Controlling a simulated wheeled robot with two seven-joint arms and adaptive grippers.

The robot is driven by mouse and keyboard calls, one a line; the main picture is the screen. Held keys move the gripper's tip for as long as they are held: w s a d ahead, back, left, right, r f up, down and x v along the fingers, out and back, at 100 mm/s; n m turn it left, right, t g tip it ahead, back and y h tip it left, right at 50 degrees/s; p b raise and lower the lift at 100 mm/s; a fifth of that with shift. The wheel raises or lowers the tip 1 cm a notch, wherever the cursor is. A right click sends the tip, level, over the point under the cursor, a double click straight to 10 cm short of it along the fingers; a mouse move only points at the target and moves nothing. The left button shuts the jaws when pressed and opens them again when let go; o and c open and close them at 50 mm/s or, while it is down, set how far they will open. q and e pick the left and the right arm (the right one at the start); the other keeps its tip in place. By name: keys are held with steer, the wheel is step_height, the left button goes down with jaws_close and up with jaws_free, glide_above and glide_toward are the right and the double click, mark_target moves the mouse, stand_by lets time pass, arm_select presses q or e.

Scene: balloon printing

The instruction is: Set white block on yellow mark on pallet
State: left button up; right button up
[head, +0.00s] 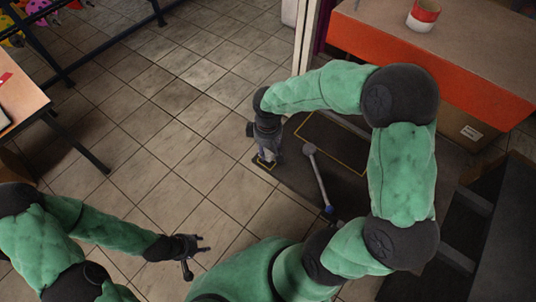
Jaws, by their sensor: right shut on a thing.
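The dark pallet (294,183) lies on the floor below my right arm. A small yellow mark (258,164) is outlined at its left end. My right gripper (267,158) points down over this mark, shut on the white block. Only a small pale part of the block shows between the fingers, low at the mark. I cannot tell whether the block touches the pallet. My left gripper (202,247) is open and empty, above the tiled floor at the lower middle, well apart from the pallet.
An orange-fronted counter (390,57) bears a red-and-white tin (423,15) at upper right. A wooden table (20,95) stands left. The tiled floor between is clear.

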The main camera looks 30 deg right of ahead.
mark_target(268, 150)
steer(key=shift+w+f+b, duration=0.1)
steer(key=shift+f+b, duration=0.35)
steer(key=shift+f, duration=1.25)
steer(key=shift+f, duration=0.1)
steer(key=o, duration=1)
steer(key=shift+o, duration=0.2)
step_height(268, 150, up, 12)
steer(key=p, duration=0.3)
steer(key=shift+p, duration=0.4)
steer(key=s+a+f+m+y, duration=0.1)
steer(key=s+a+f+m, duration=0.1)
steer(key=f, duration=0.7)
steer(key=s+a+f+m+y, duration=0.1)
steer(key=s+a+f+m, duration=0.1)
steer(key=s+a+f, duration=0.3)
steer(key=s+a+f+m+y, duration=0.2)
steer(key=a+f, duration=0.5)
steer(key=f, duration=0.6)
steer(key=shift+s+a+f+m, duration=0.3)
steer(key=shift+s+m, duration=0.2)
steer(key=shift+s, duration=0.65)
